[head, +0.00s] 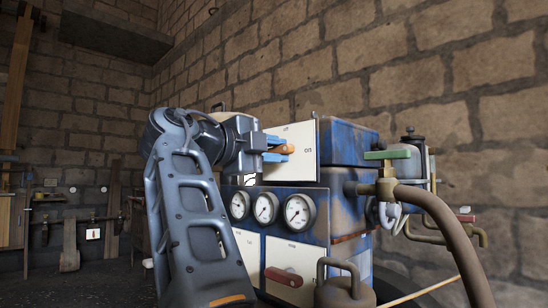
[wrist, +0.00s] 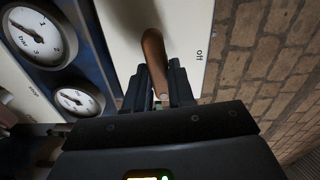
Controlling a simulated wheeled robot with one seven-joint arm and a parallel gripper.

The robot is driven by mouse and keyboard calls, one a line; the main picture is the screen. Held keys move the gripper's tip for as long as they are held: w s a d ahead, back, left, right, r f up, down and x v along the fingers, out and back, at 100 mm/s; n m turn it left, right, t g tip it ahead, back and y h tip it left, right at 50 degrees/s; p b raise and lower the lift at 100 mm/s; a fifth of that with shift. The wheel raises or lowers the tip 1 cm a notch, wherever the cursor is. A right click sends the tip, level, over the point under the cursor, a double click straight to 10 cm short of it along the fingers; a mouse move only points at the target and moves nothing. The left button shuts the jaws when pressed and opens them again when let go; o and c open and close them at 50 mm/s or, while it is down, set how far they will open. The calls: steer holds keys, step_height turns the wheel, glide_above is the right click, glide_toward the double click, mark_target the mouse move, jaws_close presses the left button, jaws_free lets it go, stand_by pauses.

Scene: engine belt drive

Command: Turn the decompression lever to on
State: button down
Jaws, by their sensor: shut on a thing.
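The decompression lever (head: 288,149) is a brown-orange handle on a white plate (head: 305,135) on the upper front of the blue engine housing. In the head view it lies roughly level. My gripper (head: 276,149) is shut on the lever from the left, its blue fingers around the handle end. In the wrist view the brown lever (wrist: 153,50) runs down between the dark fingers of my gripper (wrist: 160,88). The word "off" is printed on the white plate (wrist: 180,25) to the right of the lever there. The lever's very end is partly hidden by the fingers.
Several round gauges (head: 267,208) sit below the lever plate. A red handle (head: 283,277) is on a lower white panel. A green-handled valve (head: 387,155) with a thick brown hose (head: 440,215) stands to the right. A stone wall (head: 350,65) is behind.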

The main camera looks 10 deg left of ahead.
steer(key=shift+f+m, duration=0.15)
steer(key=shift+m, duration=0.35)
steer(key=c, duration=1)
jaws_free()
steer(key=shift+s, duration=0.1)
steer(key=v, duration=0.7)
steer(key=shift+s+a, duration=0.2)
steer(key=shift+s, duration=0.05)
